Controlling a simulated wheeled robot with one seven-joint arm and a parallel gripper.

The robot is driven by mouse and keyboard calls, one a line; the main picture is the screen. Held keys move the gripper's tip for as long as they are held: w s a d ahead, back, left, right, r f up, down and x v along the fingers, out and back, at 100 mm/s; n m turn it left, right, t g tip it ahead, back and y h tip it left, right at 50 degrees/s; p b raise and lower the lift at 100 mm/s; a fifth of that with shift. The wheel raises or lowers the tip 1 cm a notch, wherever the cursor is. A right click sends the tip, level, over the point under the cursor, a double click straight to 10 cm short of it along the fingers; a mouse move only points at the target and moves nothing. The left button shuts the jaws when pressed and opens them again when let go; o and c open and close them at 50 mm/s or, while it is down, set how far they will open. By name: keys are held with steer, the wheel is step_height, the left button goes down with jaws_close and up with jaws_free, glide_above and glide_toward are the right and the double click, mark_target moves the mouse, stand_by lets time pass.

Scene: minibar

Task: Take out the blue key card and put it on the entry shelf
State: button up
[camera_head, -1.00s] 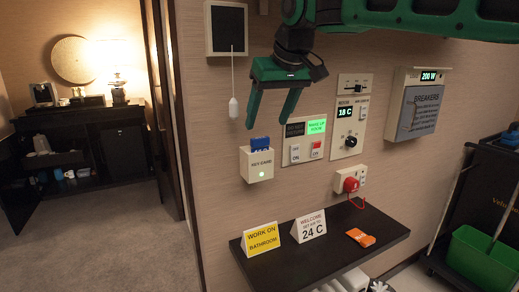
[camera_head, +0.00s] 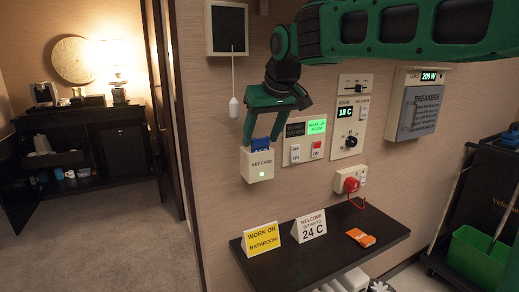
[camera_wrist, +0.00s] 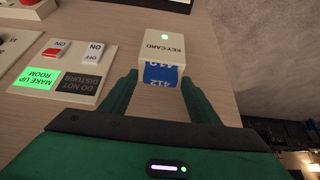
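The blue key card (camera_head: 261,143) stands in the top slot of the white key card holder (camera_head: 258,165) on the wall, whose green light is lit. In the wrist view the blue card (camera_wrist: 161,75) shows "412" and sticks out of the holder (camera_wrist: 163,48). My gripper (camera_head: 262,138) is at the holder, its fingers apart. In the wrist view the fingers (camera_wrist: 158,82) lie on either side of the card, with a gap to each side. The entry shelf (camera_head: 345,243) is the dark shelf below on the wall.
On the shelf stand a yellow "work on bathroom" sign (camera_head: 261,241) and a white "24 C" sign (camera_head: 309,227); an orange item (camera_head: 361,237) lies to their right. The shelf's right end is bare.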

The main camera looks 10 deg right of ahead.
steer(key=c, duration=0.7)
steer(key=shift+c, duration=0.2)
steer(key=shift+r, duration=0.15)
step_height(320, 180, up, 18)
steer(key=shift+s+d, duration=0.1)
stand_by(1.9)
